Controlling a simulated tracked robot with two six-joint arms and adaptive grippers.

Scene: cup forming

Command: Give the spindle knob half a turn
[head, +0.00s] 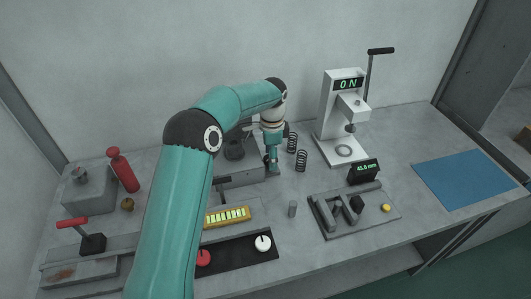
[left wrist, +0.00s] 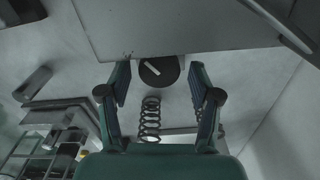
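The spindle knob (left wrist: 160,72) shows in the left wrist view as a dark round disc with a short white mark slanting from upper left to lower right. It sits at the edge of a pale grey housing (left wrist: 190,28). My left gripper (left wrist: 158,82) is open, one finger on each side of the knob, with a visible gap on both sides. In the head view my left gripper (head: 273,168) points down at the right end of the grey housing (head: 242,178); the knob is hidden there. My right gripper is not in view.
Two coil springs (head: 301,160) stand close to the right of my left gripper. A white press (head: 330,120) with a lit display stands behind right. A grey fixture plate (head: 375,222), a yellow indicator block (head: 228,216) and a black strip (head: 235,254) lie in front. A blue mat (head: 462,178) is bare.

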